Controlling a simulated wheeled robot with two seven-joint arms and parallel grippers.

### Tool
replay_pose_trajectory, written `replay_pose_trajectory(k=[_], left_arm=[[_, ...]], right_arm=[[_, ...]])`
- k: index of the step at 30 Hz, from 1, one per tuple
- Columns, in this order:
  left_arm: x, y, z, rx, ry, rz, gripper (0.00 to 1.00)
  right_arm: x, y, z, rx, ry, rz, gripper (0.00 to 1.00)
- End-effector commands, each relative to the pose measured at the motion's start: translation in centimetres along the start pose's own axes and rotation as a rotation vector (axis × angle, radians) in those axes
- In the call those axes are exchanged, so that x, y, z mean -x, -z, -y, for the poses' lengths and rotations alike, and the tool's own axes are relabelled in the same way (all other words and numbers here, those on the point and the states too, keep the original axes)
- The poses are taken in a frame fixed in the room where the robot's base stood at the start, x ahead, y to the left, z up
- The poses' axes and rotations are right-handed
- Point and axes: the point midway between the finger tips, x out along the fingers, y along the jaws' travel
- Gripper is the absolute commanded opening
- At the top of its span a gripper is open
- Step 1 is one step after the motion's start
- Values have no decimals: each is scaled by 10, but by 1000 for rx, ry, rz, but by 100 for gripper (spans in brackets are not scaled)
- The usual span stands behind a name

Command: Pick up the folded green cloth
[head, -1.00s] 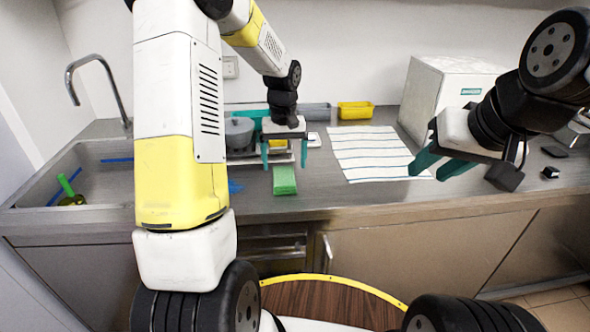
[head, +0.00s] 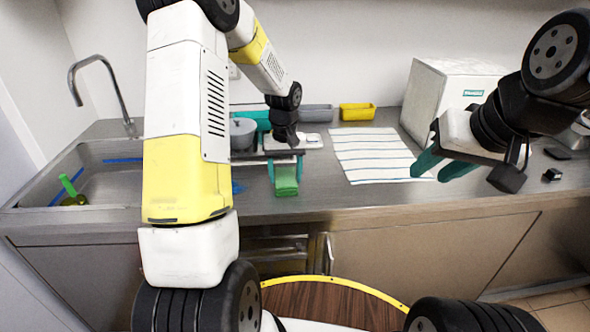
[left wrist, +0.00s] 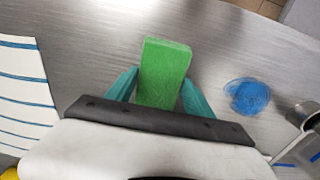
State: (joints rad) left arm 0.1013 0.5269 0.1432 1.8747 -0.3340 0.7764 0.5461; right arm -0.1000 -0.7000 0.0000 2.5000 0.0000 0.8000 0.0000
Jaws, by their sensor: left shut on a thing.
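The folded green cloth (head: 286,184) lies on the steel counter near its front edge, in the middle of the head view. My left gripper (head: 285,176) is down over it, with its teal fingers on either side of the cloth. In the left wrist view the cloth (left wrist: 164,68) sticks out past the fingertips, and my left gripper (left wrist: 160,92) is shut on it. The part of the cloth under the gripper body is hidden. My right gripper (head: 436,170) is open and empty, held above the counter at the right.
A striped white towel (head: 372,155) lies to the right of the cloth. Behind stand a yellow bin (head: 357,112), a grey bin (head: 316,113) and a grey pot (head: 242,133). A blue item (left wrist: 246,95) lies beside the cloth. A sink (head: 100,172) is at the left.

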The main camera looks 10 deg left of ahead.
Motion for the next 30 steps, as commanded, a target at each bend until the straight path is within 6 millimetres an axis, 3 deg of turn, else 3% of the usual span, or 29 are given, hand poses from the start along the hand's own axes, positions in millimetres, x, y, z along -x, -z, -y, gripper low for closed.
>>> replay_pose_trajectory(k=[8,17,30], left_arm=[[4,0,0,0,-1,-2,21],[36,1,-1,0,-1,-4,21],[46,-108,7,-2,0,-1,21]], right_arm=[[0,0,0,0,0,0,36],[0,0,0,0,0,0,36],[0,0,0,0,0,0,36]])
